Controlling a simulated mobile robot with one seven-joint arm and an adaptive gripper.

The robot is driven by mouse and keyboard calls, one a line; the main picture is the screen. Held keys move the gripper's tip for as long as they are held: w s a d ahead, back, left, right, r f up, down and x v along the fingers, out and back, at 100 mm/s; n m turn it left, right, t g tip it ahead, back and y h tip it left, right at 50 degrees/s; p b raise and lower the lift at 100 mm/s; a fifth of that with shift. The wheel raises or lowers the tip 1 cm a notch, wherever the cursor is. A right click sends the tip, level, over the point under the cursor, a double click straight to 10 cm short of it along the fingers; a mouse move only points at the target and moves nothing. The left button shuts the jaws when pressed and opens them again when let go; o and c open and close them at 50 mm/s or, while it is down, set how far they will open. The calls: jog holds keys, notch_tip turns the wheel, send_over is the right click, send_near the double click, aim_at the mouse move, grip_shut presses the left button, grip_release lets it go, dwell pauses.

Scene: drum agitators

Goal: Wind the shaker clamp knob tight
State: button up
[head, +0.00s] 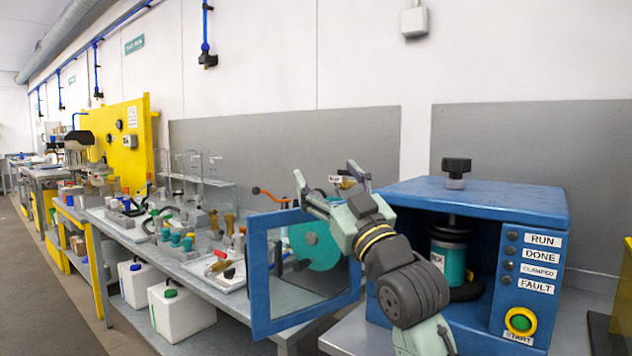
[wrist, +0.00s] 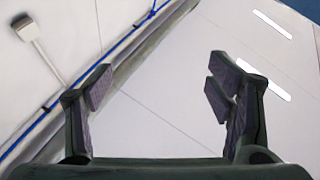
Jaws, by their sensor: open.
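The shaker is a blue box (head: 410,190) at the right of the head view. Its black clamp knob (head: 456,166) stands upright on the top, on a short grey collar. Inside the open front, a teal can (head: 449,262) stands below a dark round clamp plate; I cannot tell whether they touch. The blue-framed door (head: 258,285) is swung open to the left. My gripper (head: 328,180) is raised left of the shaker, apart from the knob, its fingers pointing up. It is open and empty. The wrist view shows the spread fingers (wrist: 158,90) against wall and ceiling, without the knob.
The shaker's front has dark lamps beside RUN, DONE, CLAMPED and FAULT labels, and a green START button (head: 519,322) with a yellow ring. A cluttered grey bench (head: 225,290) runs left, with white canisters (head: 180,308) below. The space above the shaker is clear.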

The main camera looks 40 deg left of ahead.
jog(key=shift+s+a+g+y, duration=0.15)
jog(key=shift+s+a+y, duration=0.15)
jog(key=shift+s, duration=0.3)
jog(key=shift+s+a+g+y, duration=0.15)
jog(key=shift+s+y, duration=0.15)
jog(key=shift+s, duration=0.3)
